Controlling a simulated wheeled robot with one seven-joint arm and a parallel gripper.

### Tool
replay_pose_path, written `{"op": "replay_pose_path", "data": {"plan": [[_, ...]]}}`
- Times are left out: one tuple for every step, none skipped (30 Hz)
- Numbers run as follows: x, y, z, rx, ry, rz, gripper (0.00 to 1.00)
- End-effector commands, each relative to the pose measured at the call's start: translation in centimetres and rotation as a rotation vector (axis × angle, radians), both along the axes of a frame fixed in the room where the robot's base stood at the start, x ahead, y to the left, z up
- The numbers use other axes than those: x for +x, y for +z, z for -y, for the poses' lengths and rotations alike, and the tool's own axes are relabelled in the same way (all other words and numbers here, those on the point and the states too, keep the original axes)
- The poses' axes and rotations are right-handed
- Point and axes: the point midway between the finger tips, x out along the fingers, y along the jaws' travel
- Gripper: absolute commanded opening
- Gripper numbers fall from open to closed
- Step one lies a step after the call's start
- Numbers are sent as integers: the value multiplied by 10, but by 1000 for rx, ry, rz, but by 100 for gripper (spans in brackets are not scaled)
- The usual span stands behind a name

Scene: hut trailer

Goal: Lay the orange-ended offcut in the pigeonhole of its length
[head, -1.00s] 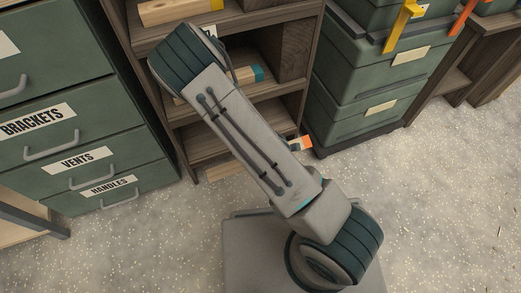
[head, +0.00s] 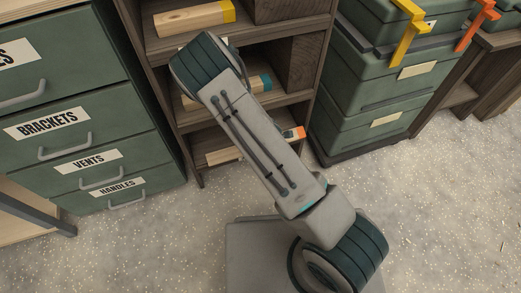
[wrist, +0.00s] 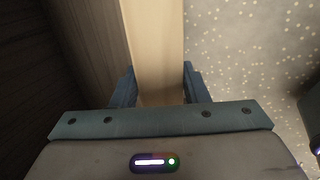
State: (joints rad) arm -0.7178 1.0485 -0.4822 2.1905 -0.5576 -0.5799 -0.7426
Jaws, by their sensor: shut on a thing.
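The orange-ended offcut is a pale wooden bar with its orange end (head: 294,133) showing to the right of my arm in the head view. Pale wood (head: 222,155) to the left of the arm looks like its other end. It lies across the front of the low opening of the brown shelf unit (head: 317,72); how far inside, I cannot tell. In the wrist view my gripper (wrist: 157,74) is shut on the offcut (wrist: 152,35), with one finger on each side. In the head view my arm hides the gripper and the offcut's middle.
A yellow-ended offcut (head: 195,18) lies in an upper pigeonhole and a blue-ended one (head: 258,84) in the one below. Green drawers (head: 75,80) stand left and green stacked crates (head: 370,90) right. Speckled floor (head: 430,210) is clear in front.

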Motion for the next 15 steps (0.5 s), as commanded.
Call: {"op": "replay_pose_path", "data": {"plan": [[6,1,-2,1,2,2,6],[9,1,-3,1,3,2,6],[12,0,-4,1,1,1,6],[15,0,-4,0,1,1,6],[18,0,-5,1,1,2,6],[22,-1,-6,0,2,1,6],[25,-1,-7,1,2,2,6],[28,-1,-8,0,1,1,6],[32,-1,-9,0,0,1,6],[35,-1,-10,0,1,2,6],[37,-2,-10,0,2,2,6],[41,-2,-12,1,1,2,6],[44,-2,-13,1,0,2,6],[46,-3,-13,0,1,1,6],[50,-3,-15,0,2,1,6]]}}
